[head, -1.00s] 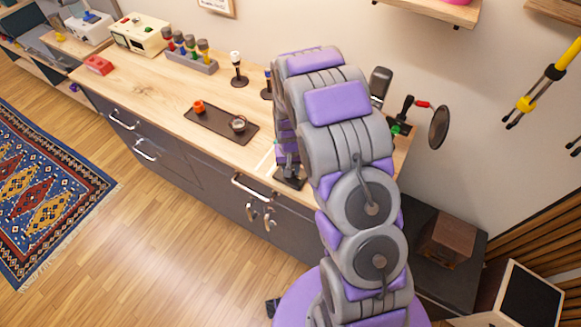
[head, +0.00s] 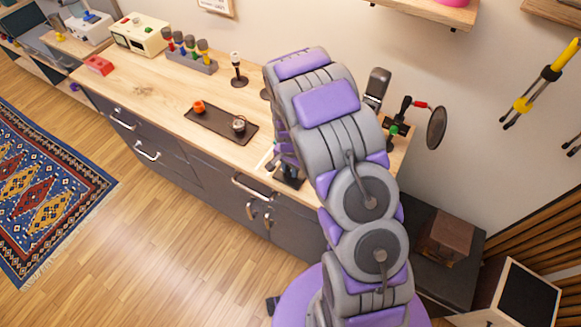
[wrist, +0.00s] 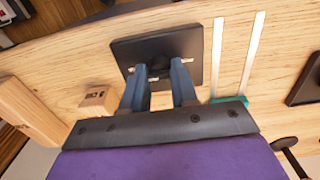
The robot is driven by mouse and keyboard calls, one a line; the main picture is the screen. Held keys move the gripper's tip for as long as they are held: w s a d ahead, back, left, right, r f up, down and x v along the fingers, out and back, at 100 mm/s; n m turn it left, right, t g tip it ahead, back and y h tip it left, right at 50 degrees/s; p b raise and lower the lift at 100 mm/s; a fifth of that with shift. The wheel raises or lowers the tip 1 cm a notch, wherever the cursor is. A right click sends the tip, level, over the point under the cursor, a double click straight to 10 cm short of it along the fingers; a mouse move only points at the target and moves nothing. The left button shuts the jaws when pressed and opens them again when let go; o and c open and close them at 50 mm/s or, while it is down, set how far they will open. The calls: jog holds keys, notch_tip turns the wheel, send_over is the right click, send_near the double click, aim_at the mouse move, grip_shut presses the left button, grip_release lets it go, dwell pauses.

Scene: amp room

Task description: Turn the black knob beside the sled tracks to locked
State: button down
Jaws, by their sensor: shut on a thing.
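A square black plate (wrist: 190,42) lies on the wooden counter beside two parallel white sled tracks (wrist: 236,50) in the wrist view. My gripper (wrist: 160,72) reaches down to this plate, one blue-grey finger on each side of its near middle. It is shut on the black knob there, which the fingers and the dark plate mostly hide; its turned position cannot be read. In the head view the plate (head: 289,178) shows at the counter's front edge, with my gripper (head: 285,160) above it, partly behind my arm. A green piece (wrist: 230,100) sits at the near end of the tracks.
Wooden blocks (wrist: 97,99) lie left of the plate in the wrist view. A dark tray (head: 222,125) with an orange cup and a small bowl is left of my arm. A crank device (head: 403,115) and a microphone (head: 377,87) stand to the right.

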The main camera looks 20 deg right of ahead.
aim_at(289, 169)
dwell(0.4)
jog(key=c, duration=0.9)
grip_release()
jog(key=shift+a, duration=0.1)
jog(key=shift+o, duration=0.2)
jog(key=shift+r, duration=0.1)
notch_tip(289, 169, up, 17)
jog(key=s+r+n+b, duration=0.2)
jog(key=s+n, duration=0.1)
jog(key=s, duration=0.8)
jog(key=s+r+n+g+b, duration=0.1)
jog(key=s+r+n+b, duration=0.1)
jog(key=s, duration=1)
jog(key=s+r+n+b, duration=0.1)
jog(key=s+n+b, duration=0.2)
jog(key=s, duration=0.8)
jog(key=shift+s+a+r+n+g, duration=0.15)
jog(key=shift+s+r+n+g, duration=0.1)
jog(key=shift+r+n+g, duration=0.2)
